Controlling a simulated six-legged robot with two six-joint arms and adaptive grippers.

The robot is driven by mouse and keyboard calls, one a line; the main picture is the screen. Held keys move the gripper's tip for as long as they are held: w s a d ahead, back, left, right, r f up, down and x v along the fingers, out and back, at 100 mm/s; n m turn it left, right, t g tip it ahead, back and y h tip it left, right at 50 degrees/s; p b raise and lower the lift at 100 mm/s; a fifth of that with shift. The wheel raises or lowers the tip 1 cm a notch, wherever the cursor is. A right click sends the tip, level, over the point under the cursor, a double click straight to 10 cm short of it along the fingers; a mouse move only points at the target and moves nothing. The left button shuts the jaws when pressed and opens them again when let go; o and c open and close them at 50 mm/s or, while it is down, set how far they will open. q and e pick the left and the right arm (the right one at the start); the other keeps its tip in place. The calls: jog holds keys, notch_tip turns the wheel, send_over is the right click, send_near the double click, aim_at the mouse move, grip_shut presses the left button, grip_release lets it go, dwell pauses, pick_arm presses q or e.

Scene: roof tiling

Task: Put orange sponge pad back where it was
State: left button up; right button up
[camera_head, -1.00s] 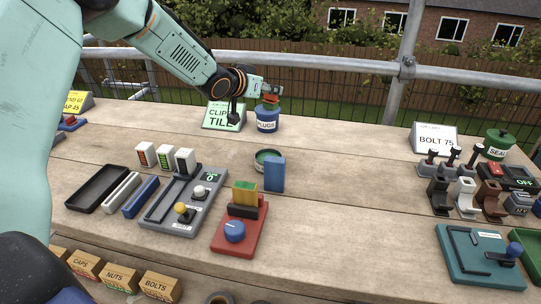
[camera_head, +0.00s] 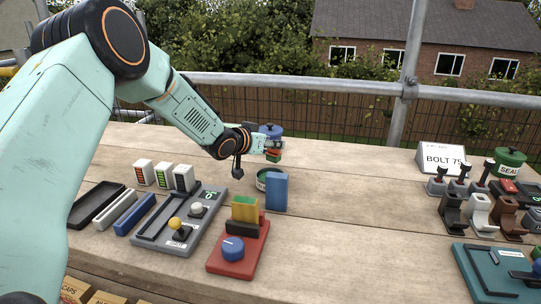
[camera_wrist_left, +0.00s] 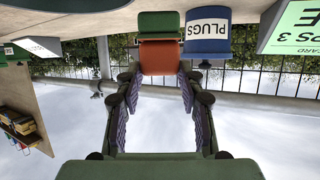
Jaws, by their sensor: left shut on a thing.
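The orange sponge pad (camera_head: 273,152) has an orange part and a green part. My left gripper (camera_head: 272,147) is shut on it; in the head view it hangs just behind and above the open green-rimmed tin (camera_head: 261,180). In the left wrist view, which is upside down, the pad (camera_wrist_left: 159,55) sits between the fingertips of my left gripper (camera_wrist_left: 160,75). The blue PLUGS tin (camera_wrist_left: 207,36) is beside the pad there; in the head view the tin (camera_head: 271,129) is partly hidden behind the gripper. My right gripper is not in view.
A blue block (camera_head: 276,192) stands upright against the front of the open tin. A red base with a blue knob (camera_head: 233,245) and a yellow-green pad (camera_head: 245,208) is nearer. A grey panel (camera_head: 160,237) lies left. The table's right middle is clear.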

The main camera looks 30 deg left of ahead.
aim_at(274, 151)
pick_arm(q)
notch_tip(274, 151, down, 2)
jog(key=shift+s+d+f+b, duration=0.1)
jog(key=shift+d+f+b, duration=0.05)
jog(key=shift+f+b, duration=0.15)
jog(key=shift+s, duration=0.1)
jog(key=shift+r, duration=0.15)
jog(key=shift+f, duration=0.25)
jog(key=o, duration=1.1)
jog(key=shift+r, duration=0.15)
jog(key=shift+o, duration=0.2)
